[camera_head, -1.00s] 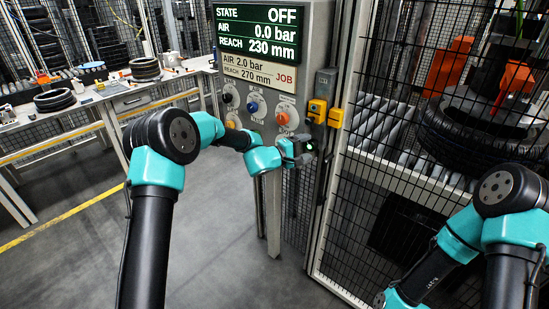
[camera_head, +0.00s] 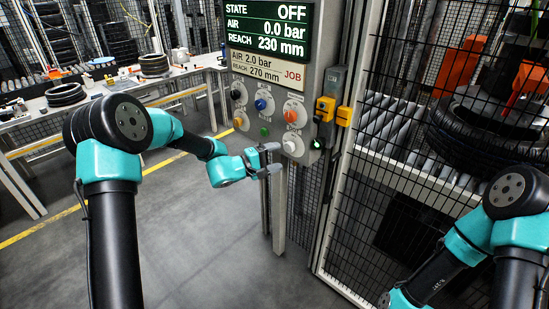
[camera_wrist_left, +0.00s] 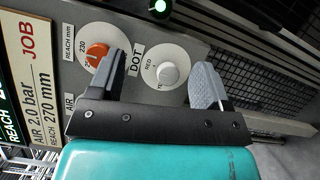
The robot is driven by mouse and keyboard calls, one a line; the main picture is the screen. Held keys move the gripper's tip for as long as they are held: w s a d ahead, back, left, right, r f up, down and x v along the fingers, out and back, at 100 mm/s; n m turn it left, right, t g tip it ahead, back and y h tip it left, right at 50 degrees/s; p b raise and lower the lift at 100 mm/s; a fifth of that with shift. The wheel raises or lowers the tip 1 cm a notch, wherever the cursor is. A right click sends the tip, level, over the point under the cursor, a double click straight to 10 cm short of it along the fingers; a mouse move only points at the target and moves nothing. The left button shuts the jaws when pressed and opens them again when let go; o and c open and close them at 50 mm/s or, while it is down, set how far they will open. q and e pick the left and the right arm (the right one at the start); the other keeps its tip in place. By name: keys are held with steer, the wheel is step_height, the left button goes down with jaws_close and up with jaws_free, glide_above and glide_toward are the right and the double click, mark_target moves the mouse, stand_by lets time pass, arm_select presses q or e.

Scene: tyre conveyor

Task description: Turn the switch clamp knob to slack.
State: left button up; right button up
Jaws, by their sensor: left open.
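The control panel (camera_head: 270,80) carries a black knob (camera_head: 237,95), a blue knob (camera_head: 261,104) and an orange knob (camera_head: 290,115) above. Below are a yellow knob (camera_head: 239,122), a green button (camera_head: 265,132) and a white knob (camera_head: 290,146). I cannot read which one is the clamp knob. My left gripper (camera_head: 274,158) is open and empty, at the panel's lower edge. In the left wrist view, the white knob (camera_wrist_left: 167,74), labelled DOT, shows between its open fingers (camera_wrist_left: 160,84). The orange knob (camera_wrist_left: 97,52), labelled REACH mm, is partly hidden behind one finger. My right gripper is out of view.
The display (camera_head: 268,28) reads STATE OFF, AIR 0.0 bar, REACH 230 mm. The job card (camera_head: 266,68) reads 2.0 bar, 270 mm. Yellow-and-black devices (camera_head: 334,112) and a mesh fence (camera_head: 400,200) stand right of the panel. A bench with tyres (camera_head: 66,94) is at left.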

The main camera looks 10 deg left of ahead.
arm_select(q)
steer(key=s+d+f+m+g, duration=0.4)
steer(key=s+m+g, duration=0.2)
steer(key=m, duration=0.1)
steer(key=s+d+f+m+g, duration=0.4)
steer(key=s+d+m+g, duration=0.15)
steer(key=m+g, duration=0.2)
steer(key=s+a+f+m+g+y, duration=0.45)
steer(key=s+m+g+y, duration=0.2)
steer(key=m+y, duration=0.55)
steer(key=w+d+r+m+t+y, duration=0.1)
steer(key=w+r+m+t+y, duration=0.2)
steer(key=w+m+t+y, duration=0.45)
steer(key=w+d+r+m+t+y, duration=0.25)
steer(key=w+m+y, duration=0.2)
steer(key=m, duration=0.55)
steer(key=w+d+r+m+t, duration=0.1)
steer(key=d+r+m+t, duration=0.4)
steer(key=d, duration=0.3)
steer(key=w+d+r+m+t, duration=0.1)
steer(key=d+r+m+t, duration=0.3)
steer(key=d+m+t, duration=0.2)
steer(key=shift+w+d+r, duration=0.35)
steer(key=shift+d, duration=0.75)
